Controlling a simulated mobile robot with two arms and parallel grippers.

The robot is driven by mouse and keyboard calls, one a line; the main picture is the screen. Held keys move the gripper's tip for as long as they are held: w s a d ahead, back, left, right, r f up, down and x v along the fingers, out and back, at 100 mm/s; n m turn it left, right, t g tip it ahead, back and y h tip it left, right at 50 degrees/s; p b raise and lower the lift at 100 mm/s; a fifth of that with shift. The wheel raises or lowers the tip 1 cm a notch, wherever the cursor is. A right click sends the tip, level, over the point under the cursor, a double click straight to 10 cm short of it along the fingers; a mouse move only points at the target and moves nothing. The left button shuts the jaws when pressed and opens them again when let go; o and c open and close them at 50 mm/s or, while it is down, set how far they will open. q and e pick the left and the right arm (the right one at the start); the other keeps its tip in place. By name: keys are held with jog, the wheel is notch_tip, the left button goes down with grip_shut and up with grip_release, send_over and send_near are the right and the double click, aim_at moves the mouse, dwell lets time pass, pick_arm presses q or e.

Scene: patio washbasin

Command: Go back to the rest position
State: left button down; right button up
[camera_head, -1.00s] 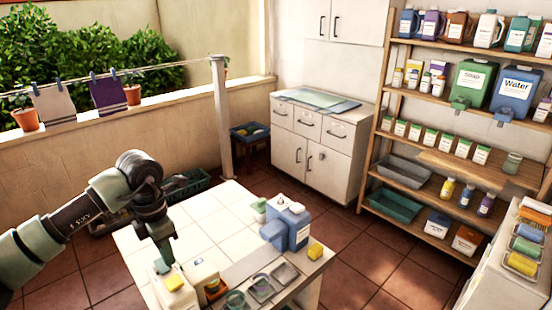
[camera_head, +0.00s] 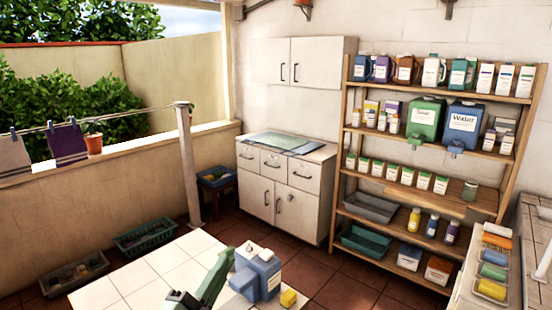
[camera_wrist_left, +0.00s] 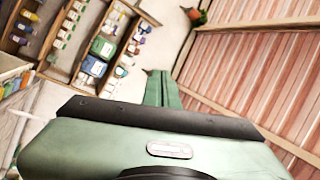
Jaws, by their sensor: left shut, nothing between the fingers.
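My left gripper (camera_head: 228,256) shows at the bottom of the head view as a green shape pointing up, in front of the tiled table and just left of a blue-and-white dispenser. In the left wrist view its green fingers (camera_wrist_left: 162,88) lie together, shut, with nothing between them. That view looks past the fingers to the shelves and a slatted wooden roof. Most of the left arm is below the head view's edge. My right gripper is in neither view.
The tiled table (camera_head: 150,274) carries the blue-and-white dispenser (camera_head: 263,274) and a yellow block (camera_head: 289,298). A white cabinet (camera_head: 283,190) and a wooden shelf (camera_head: 400,187) with bottles stand behind. Baskets (camera_head: 146,237) lie on the floor at left. A counter with brushes (camera_head: 493,270) is at right.

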pick_arm(q)
jog(key=s+a+f+n+g+y, duration=0.3)
jog(key=a+f+n+y, duration=0.15)
jog(key=f, duration=0.35)
jog(key=s+a+f+n+g+y, duration=0.35)
jog(key=a+f+n, duration=0.2)
jog(key=f, duration=0.25)
jog(key=s+f+n+g, duration=0.3)
jog(key=s+f+g, duration=0.3)
jog(key=s, duration=0.5)
jog(key=s+f+n+g, duration=0.2)
jog(key=s+f+g, duration=0.2)
jog(key=s+f, duration=0.5)
notch_tip(320, 180, down, 26)
jog(key=s+f+g+b, duration=0.1)
jog(key=s+b, duration=0.1)
jog(key=s, duration=0.1)
jog(key=s+a+f+g+b, duration=0.1)
jog(key=s+a+f+b, duration=0.1)
jog(key=s+f, duration=1.4)
jog(key=shift+s+a+f+m, duration=0.3)
jog(key=shift+s+a+f, duration=0.05)
jog(key=shift+f, duration=0.55)
